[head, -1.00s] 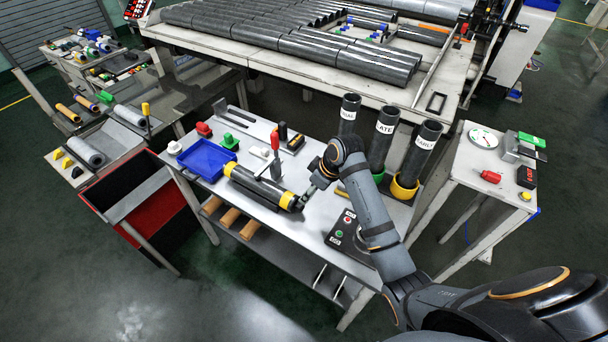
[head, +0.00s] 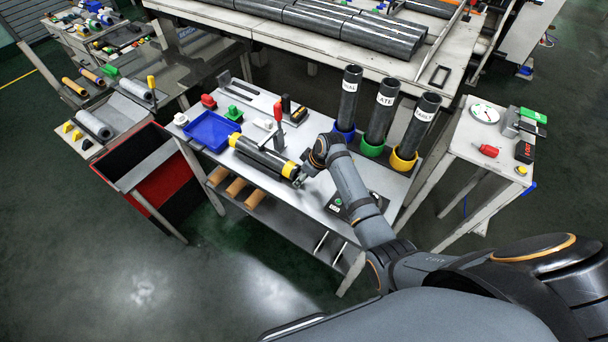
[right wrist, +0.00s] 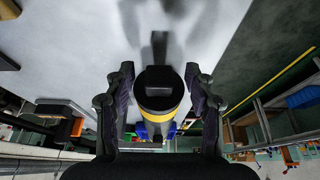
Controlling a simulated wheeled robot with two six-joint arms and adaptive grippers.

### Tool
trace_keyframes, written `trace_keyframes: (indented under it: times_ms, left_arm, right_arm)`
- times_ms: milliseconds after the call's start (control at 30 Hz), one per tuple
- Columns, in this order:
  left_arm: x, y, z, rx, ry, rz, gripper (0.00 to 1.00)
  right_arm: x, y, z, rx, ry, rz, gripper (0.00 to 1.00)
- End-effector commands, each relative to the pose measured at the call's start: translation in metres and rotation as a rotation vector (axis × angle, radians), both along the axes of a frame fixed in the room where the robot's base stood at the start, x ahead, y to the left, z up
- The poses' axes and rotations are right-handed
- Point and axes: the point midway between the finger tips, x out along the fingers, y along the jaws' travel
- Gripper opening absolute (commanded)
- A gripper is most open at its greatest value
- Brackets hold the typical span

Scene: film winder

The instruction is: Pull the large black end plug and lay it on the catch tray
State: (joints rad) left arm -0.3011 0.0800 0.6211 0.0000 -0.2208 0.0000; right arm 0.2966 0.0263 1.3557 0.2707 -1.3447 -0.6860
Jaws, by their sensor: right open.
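A dark roll (head: 262,155) with yellow bands near its ends lies on the workbench. In the right wrist view, its near end shows a yellow band (right wrist: 160,113) and the large black end plug (right wrist: 158,80), with a dark raised grip across its face. My right gripper (right wrist: 160,76) is open, with one finger on each side of the plug and visible gaps between. In the head view my right gripper (head: 300,180) is at the roll's right end and hides most of the plug. A blue tray (head: 190,130) stands left of the roll. My left gripper is not in view.
A red-handled clamp (head: 279,112) stands close behind the roll. Three labelled black tubes (head: 381,120) stand upright on the bench's right side. A control box (head: 360,205) lies beneath my right arm. A red bin (head: 150,175) is left of the bench.

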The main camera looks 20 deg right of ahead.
Motion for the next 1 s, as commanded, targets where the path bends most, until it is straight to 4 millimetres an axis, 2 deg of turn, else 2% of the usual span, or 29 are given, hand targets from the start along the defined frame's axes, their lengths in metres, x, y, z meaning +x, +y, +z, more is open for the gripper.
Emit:
trace_keyframes:
  times_ms: [100,267,500,533,700,1000]
  left_arm:
    - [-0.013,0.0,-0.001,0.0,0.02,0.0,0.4]
    - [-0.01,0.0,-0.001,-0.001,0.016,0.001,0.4]
    - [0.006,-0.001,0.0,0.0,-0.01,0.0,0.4]
    - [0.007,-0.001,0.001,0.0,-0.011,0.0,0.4]
    - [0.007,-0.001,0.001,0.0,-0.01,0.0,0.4]
    - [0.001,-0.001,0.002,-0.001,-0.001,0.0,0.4]
  right_arm:
    - [0.0,0.0,0.0,0.0,0.0,0.0,0.52]
    - [0.0,0.0,0.001,0.0,0.0,0.0,0.3]
    - [0.0,0.0,0.001,0.0,0.0,0.0,0.0]
    - [0.0,0.0,0.001,0.0,0.0,0.0,0.24]
    - [0.0,0.0,0.001,0.0,0.0,0.0,0.01]
    - [-0.002,-0.002,0.002,-0.001,-0.001,0.0,0.0]
